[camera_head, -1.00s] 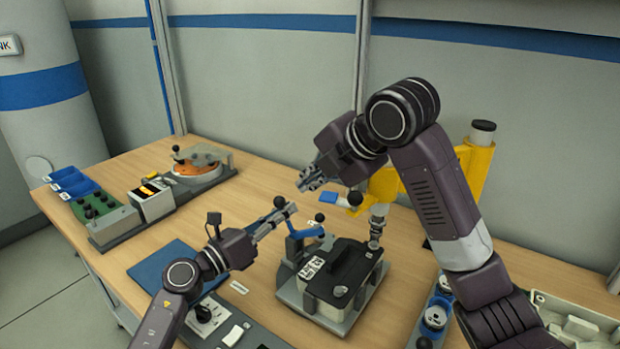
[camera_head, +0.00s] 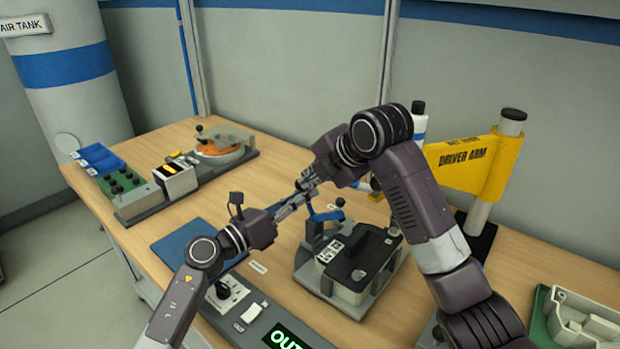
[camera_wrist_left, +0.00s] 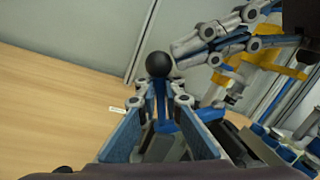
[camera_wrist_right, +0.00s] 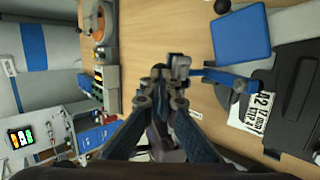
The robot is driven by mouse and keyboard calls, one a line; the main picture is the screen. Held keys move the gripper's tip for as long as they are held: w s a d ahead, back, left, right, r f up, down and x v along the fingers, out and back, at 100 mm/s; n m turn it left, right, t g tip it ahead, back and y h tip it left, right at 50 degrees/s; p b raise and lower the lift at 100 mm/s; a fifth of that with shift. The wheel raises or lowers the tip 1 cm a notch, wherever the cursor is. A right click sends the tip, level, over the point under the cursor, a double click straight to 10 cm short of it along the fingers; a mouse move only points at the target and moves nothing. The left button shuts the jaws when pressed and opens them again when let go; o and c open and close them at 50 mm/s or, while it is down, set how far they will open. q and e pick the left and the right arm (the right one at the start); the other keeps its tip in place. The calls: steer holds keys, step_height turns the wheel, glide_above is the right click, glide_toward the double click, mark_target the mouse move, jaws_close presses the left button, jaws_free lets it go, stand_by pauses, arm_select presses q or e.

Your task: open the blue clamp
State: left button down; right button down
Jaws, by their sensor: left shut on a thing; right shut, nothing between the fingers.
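The blue clamp (camera_head: 327,216) stands at the left back of a fixture holding a black-topped housing (camera_head: 362,250). Its blue arm reaches right. In the left wrist view, its upright blue lever (camera_wrist_left: 160,100), topped by a black ball knob (camera_wrist_left: 158,64), stands between the fingers of my left gripper (camera_wrist_left: 160,105). My left gripper (camera_head: 292,206) is shut on this lever. My right gripper (camera_head: 306,182) is shut and empty, just above and beside the left fingertips. The right wrist view shows its closed tips (camera_wrist_right: 163,90) beside the clamp's blue arm (camera_wrist_right: 228,79). Overlapping grippers partly hide the lever top in the head view.
A yellow driver arm (camera_head: 465,165) stands behind my right arm. A blue mat (camera_head: 195,240) and a control panel (camera_head: 235,303) lie left of the fixture. A grey tray (camera_head: 582,315) is at right.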

arm_select(q)
steer(key=shift+r, duration=0.6)
arm_select(e)
steer(key=shift+w+a+f, duration=0.3)
steer(key=shift+w, duration=0.05)
arm_select(q)
steer(key=c, duration=2)
jaws_free()
steer(key=shift+a, duration=0.2)
arm_select(e)
steer(key=shift+a+f, duration=0.1)
steer(key=shift+a, duration=0.1)
steer(key=shift+d, duration=0.1)
